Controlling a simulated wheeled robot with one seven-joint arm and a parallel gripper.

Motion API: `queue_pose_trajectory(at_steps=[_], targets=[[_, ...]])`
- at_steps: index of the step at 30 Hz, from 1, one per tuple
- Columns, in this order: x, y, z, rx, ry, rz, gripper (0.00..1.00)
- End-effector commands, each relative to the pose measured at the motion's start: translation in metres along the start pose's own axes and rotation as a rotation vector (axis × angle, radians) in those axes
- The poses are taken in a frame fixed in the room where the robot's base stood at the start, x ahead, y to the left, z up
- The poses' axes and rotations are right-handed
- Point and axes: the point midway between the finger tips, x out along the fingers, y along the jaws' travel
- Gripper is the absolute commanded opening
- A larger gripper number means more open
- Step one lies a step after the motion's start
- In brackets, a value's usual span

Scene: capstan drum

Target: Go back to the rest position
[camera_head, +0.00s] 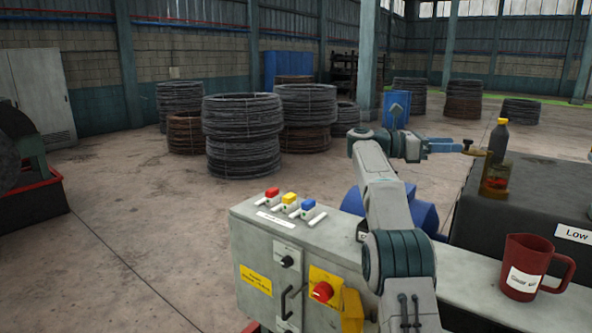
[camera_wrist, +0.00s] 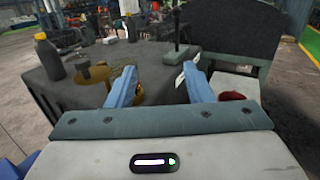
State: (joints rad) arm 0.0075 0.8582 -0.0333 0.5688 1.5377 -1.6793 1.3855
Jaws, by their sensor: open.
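My gripper (camera_head: 458,147) is raised at the end of my arm, reaching out beside the dark-topped block. In the wrist view its two blue fingers (camera_wrist: 159,68) stand wide apart with nothing held between them. A brass-coloured round part (camera_head: 474,149) shows just past the fingertips in the head view. In the wrist view, brass-coloured parts (camera_wrist: 96,73) lie beyond and partly behind the left finger; I cannot tell whether any touches it.
A dark bottle with a yellow cap (camera_head: 499,138) stands on the dark block (camera_head: 545,182). A red mug (camera_head: 524,268) stands on the grey ledge at right. A grey control box (camera_head: 262,248) with coloured switches is in front. Wire coils (camera_head: 241,135) stand behind on open floor.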

Motion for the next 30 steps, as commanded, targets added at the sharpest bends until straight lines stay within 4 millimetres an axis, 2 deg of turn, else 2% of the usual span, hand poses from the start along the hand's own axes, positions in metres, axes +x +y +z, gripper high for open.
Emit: queue_pose_trajectory(at_steps=[5,11,17,21,23,26,30], targets=[[0.009,0.006,0.025,-0.08,-0.083,0.081,0.47],[0.004,0.016,0.061,-0.201,-0.211,0.213,0.47],[-0.017,0.026,0.102,-0.409,-0.424,0.401,0.47],[-0.05,0.029,0.125,-0.644,-0.657,0.578,0.47],[-0.067,0.026,0.127,-0.753,-0.765,0.65,0.47],[-0.098,0.017,0.119,-0.938,-0.951,0.766,0.47],[-0.141,-0.01,0.088,-1.202,-1.222,0.917,0.47]])
